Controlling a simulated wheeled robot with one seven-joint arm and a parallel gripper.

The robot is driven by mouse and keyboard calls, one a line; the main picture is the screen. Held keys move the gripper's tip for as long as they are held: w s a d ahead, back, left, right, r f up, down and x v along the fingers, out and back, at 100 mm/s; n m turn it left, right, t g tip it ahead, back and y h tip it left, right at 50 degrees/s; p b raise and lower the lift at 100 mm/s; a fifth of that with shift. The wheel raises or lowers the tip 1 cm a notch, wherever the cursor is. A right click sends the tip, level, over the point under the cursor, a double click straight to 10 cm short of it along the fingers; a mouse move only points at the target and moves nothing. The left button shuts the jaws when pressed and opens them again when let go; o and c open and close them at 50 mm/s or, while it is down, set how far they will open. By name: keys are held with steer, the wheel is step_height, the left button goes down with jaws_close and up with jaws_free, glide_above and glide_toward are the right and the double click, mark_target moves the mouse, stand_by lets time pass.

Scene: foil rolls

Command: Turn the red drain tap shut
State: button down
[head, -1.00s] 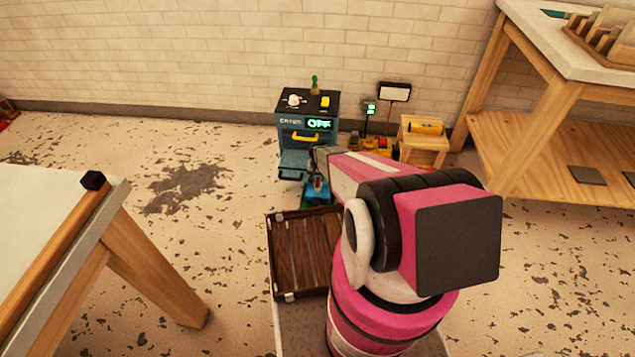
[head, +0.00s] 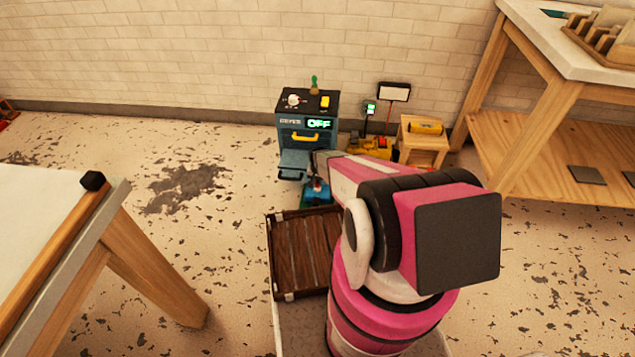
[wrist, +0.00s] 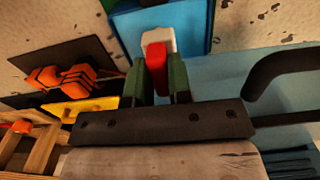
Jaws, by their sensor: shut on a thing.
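The red drain tap (wrist: 156,62) shows in the wrist view as a red lever with a pale block behind it. My gripper (wrist: 158,84) has its two green fingers on either side of the red lever and is shut on it. In the head view my gripper (head: 316,180) is low in front of the blue cabinet (head: 294,146), and the tap is too small there to make out clearly. The cabinet's display reads OFF.
A blue tray (wrist: 128,22) lies just beyond the tap. A black bar handle (wrist: 275,70) is close on the right. Orange items (wrist: 62,78) lie to the left. A dark wooden crate (head: 278,262) stands before the cabinet, and a wooden stool (head: 421,152) to its right.

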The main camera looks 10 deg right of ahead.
steer(key=m, duration=0.8)
steer(key=shift+a+m, duration=0.1)
steer(key=shift+m, duration=0.2)
steer(key=m, duration=0.4)
steer(key=shift+w, duration=0.15)
steer(key=shift+w+m, duration=0.1)
steer(key=shift+m, duration=2.4)
